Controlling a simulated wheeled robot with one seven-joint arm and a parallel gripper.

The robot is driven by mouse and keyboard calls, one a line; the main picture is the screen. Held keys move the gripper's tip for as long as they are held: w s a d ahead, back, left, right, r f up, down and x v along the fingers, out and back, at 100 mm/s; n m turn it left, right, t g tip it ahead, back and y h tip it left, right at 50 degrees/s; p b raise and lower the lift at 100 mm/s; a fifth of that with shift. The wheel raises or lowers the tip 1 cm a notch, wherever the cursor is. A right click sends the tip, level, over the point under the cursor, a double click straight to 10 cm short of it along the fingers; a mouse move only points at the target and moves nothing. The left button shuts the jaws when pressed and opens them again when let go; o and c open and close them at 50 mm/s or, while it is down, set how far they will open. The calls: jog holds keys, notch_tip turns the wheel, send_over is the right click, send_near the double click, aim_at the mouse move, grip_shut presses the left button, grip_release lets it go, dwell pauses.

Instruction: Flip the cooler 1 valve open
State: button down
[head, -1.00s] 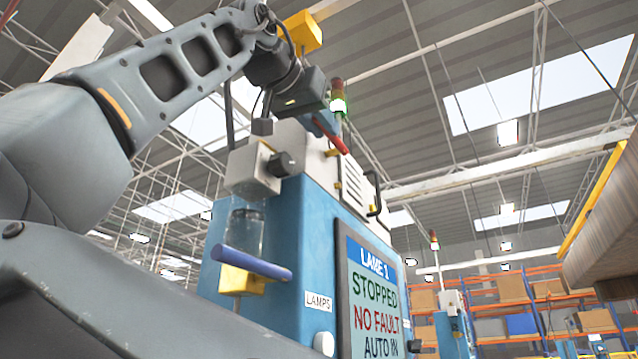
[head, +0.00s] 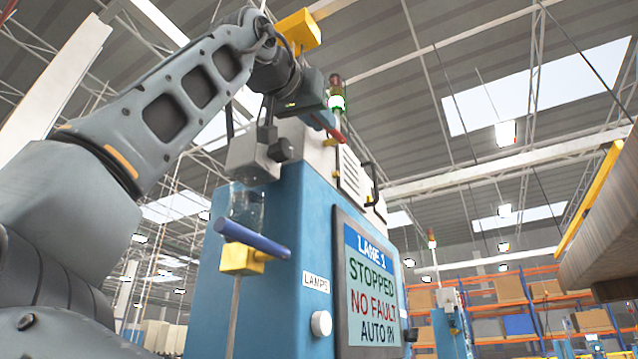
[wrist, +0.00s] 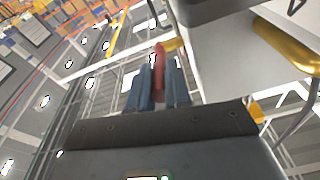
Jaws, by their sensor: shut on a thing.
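A red lever handle (head: 330,127) juts from the upper part of the blue and white machine. In the wrist view the red handle (wrist: 160,66) lies between my two blue-grey fingers, and my gripper (wrist: 161,88) is shut on it. In the head view my gripper (head: 314,112) is at the machine's top, partly covering the handle. A blue lever (head: 252,239) on a yellow valve body (head: 241,259) sits lower on the machine's left side, crosswise to its thin vertical pipe. No label naming cooler 1 can be read.
A grey box with a dark knob (head: 281,150) and a clear bowl (head: 247,204) sit above the blue lever. The screen (head: 370,290) reads LANE 1, STOPPED, NO FAULT. A black handle (head: 374,183) and a stack light (head: 336,95) stand close by. Yellow pipe (wrist: 290,46) shows beside my gripper.

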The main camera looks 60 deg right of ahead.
jog(key=f+h+b, duration=0.2)
jog(key=b, duration=0.1)
jog(key=shift+d+h, duration=0.3)
jog(key=c, duration=1.1)
grip_release()
jog(key=b+v, duration=0.1)
jog(key=v, duration=0.7)
jog(key=shift+b, duration=0.35)
